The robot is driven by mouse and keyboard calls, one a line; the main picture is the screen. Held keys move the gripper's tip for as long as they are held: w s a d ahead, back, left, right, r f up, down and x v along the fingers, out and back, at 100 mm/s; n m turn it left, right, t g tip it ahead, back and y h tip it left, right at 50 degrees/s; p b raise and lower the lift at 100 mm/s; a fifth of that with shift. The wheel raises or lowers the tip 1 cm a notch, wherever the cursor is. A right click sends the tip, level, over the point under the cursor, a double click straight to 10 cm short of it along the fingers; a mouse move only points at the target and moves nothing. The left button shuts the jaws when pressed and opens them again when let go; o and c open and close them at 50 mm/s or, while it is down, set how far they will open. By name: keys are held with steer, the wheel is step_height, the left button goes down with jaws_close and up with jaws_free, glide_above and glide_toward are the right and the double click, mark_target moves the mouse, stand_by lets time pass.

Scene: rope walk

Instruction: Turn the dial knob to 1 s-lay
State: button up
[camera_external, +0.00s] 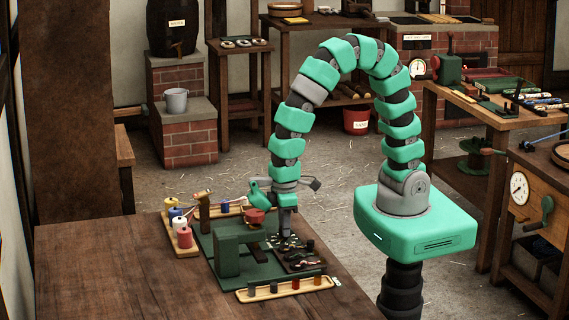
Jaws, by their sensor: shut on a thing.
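A dark green machine (228,252) stands on a green base on the brown table. My gripper (287,236) points straight down over the right part of this base. Its fingers are shut on a small part low on the machine, which looks to be the dial knob. The fingers and the distance hide the knob's shape, its pointer and any "1 s-lay" mark. A red round part (255,216) of the machine sits just left of my gripper.
A wooden tray with coloured spools (184,238) lies left of the machine. A narrow tray with small pieces (290,289) lies in front. Dark parts (302,260) lie close by my gripper on the right. The table's front left (110,270) is clear.

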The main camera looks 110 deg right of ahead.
stand_by(0.3)
steer(key=o, duration=1)
steer(key=shift+c, duration=0.2)
step_height(320, 180, up, 14)
steer(key=p, duration=0.1)
steer(key=shift+f, duration=0.15)
